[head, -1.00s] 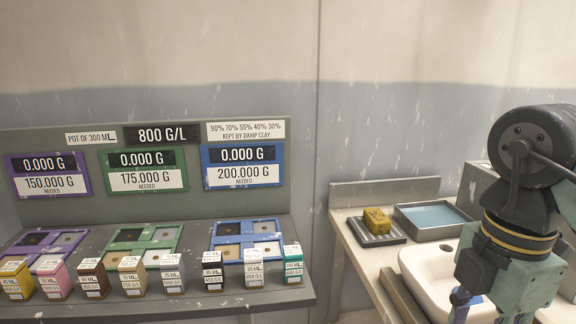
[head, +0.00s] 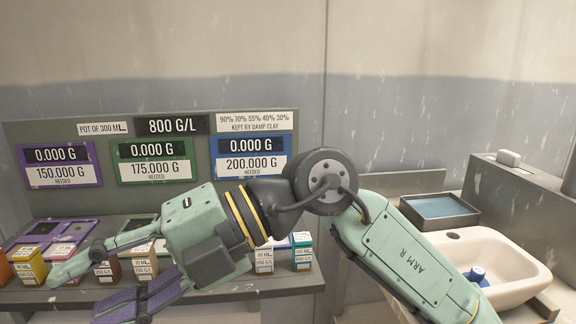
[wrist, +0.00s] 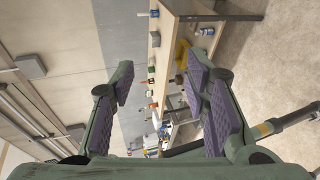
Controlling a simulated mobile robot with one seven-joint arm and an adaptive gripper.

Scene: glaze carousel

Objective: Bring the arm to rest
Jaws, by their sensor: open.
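My arm reaches across the head view from the lower right to the left. My gripper (head: 110,285) is at the lower left, in front of the shelf of small labelled boxes and hiding some of them. In the wrist view my gripper (wrist: 163,105) shows its two purple-padded fingers spread wide apart, with nothing between them. Beyond the fingers, the wrist view is turned on its side and shows a bench (wrist: 172,50) at a distance.
A grey board with three displays, purple (head: 60,165), green (head: 155,160) and blue (head: 250,157), stands behind the shelf. At right are a white sink (head: 500,262) holding a blue object (head: 478,276), and a tray of bluish liquid (head: 438,207).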

